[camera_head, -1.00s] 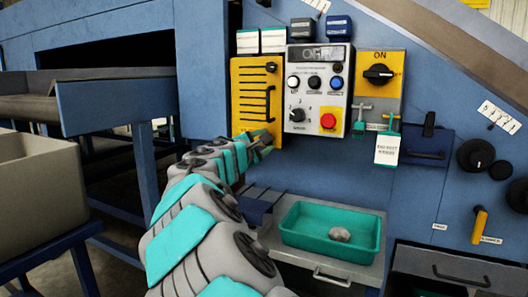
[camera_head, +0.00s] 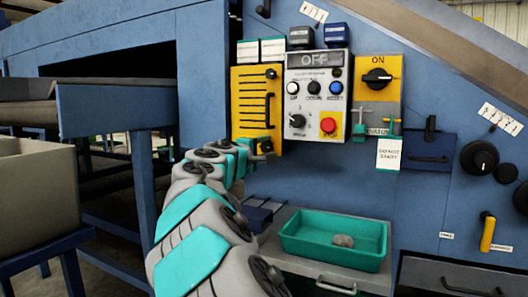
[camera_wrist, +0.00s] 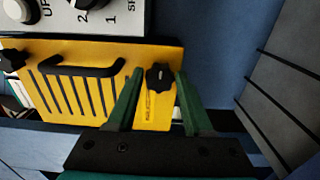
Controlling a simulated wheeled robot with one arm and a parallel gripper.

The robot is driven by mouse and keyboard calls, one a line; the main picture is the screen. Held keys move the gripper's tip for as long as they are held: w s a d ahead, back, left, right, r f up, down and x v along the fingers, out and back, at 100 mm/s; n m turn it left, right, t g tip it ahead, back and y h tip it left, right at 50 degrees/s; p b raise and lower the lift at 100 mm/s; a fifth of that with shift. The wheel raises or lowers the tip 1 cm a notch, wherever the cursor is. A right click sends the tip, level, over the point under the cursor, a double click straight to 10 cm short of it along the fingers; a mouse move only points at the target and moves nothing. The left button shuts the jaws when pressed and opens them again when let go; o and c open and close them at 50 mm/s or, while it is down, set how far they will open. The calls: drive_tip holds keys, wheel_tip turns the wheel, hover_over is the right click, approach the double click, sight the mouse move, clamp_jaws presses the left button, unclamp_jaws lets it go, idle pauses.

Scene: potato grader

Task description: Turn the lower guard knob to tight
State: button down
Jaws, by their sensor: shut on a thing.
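The yellow guard (camera_head: 246,88) with dark slots is upright on the blue machine and looks closed. Its lower guard knob (camera_wrist: 159,77) is black and lobed, near the guard's lower end. My gripper (camera_wrist: 158,92) has its green fingers on either side of this knob and is shut on it. In the head view my gripper (camera_head: 258,147) is at the guard's bottom edge, and the knob is hard to make out there. The guard's upper knob (camera_head: 271,73) and black handle (camera_head: 268,108) are above. I cannot read a tight mark beside the lower knob.
The control box (camera_head: 310,135) with a red button (camera_head: 328,125) stands close right of the guard. A teal tray (camera_head: 300,245) holding a potato (camera_head: 343,240) sits below on a shelf. A grey bin (camera_head: 30,195) is at far left.

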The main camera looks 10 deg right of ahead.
drive_tip(key=shift+c, duration=1.5)
unclamp_jaws()
drive_tip(key=v, duration=0.7)
drive_tip(key=shift+s+a+p, duration=0.25)
drive_tip(key=shift+s+p, duration=0.05)
drive_tip(key=shift+p, duration=0.15)
